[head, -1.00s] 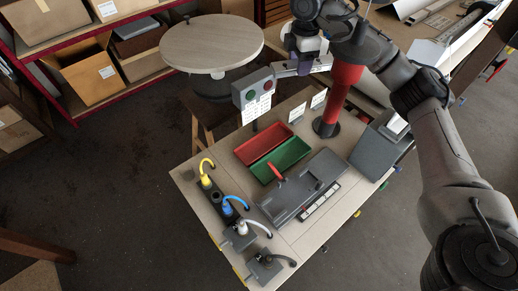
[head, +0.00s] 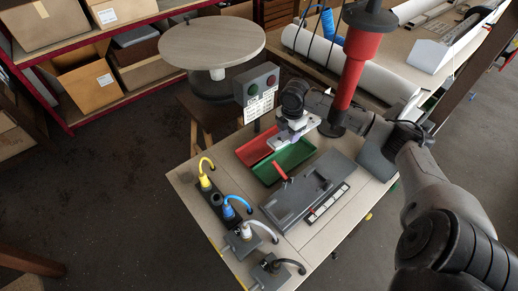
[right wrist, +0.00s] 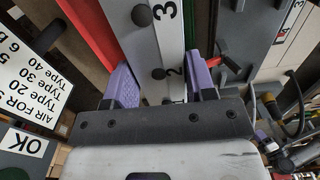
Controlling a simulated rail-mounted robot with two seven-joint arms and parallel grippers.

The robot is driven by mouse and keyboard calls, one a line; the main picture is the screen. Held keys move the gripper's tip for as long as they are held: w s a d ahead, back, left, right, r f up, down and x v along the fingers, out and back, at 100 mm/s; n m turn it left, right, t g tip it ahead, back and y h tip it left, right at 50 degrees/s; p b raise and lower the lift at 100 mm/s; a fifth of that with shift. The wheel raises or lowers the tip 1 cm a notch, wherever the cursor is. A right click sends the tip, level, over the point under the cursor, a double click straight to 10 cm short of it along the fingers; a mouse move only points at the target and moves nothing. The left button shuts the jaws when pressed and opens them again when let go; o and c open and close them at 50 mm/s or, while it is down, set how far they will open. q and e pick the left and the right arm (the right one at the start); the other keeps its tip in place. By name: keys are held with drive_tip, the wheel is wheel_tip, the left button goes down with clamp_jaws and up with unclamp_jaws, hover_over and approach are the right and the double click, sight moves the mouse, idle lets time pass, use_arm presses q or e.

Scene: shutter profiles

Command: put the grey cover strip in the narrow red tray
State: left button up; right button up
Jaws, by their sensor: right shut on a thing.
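My right gripper (head: 289,141) is over the far end of the narrow red tray (head: 253,151) and the green tray beside it. In the right wrist view its purple fingers (right wrist: 163,86) are shut on a long pale grey strip (right wrist: 160,45), which I take to be the cover strip. The strip bears black numbers and dark round knobs. It hides part of the trays; a piece of the red tray (right wrist: 91,28) shows to its left. In the head view the strip is hard to make out, and I cannot tell whether it touches a tray. My left gripper is not in view.
The green tray (head: 284,163) lies right against the red one. A grey fixture (head: 308,190) with a red handle is in front. A button box (head: 256,84) with a sign and a red post (head: 351,75) stand behind. Plugs with coloured cables (head: 229,211) line the left edge.

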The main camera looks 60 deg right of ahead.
drive_tip(key=f, duration=0.2)
drive_tip(key=shift+s+a+f, duration=0.15)
drive_tip(key=shift+s+f, duration=0.1)
drive_tip(key=shift+f, duration=0.05)
drive_tip(key=shift+w+f+b, duration=0.2)
drive_tip(key=shift+f+b, duration=0.05)
drive_tip(key=shift+b, duration=0.15)
drive_tip(key=b, duration=0.3)
hover_over(261, 148)
drive_tip(key=s, duration=0.1)
wheel_tip(261, 148, down, 6)
drive_tip(key=shift+a, duration=0.1)
drive_tip(key=shift+w+f, duration=0.3)
drive_tip(key=shift+w, duration=0.15)
wheel_tip(261, 148, down, 3)
drive_tip(key=shift+f+b, duration=0.2)
drive_tip(key=shift+b, duration=0.45)
drive_tip(key=shift+f, duration=0.3)
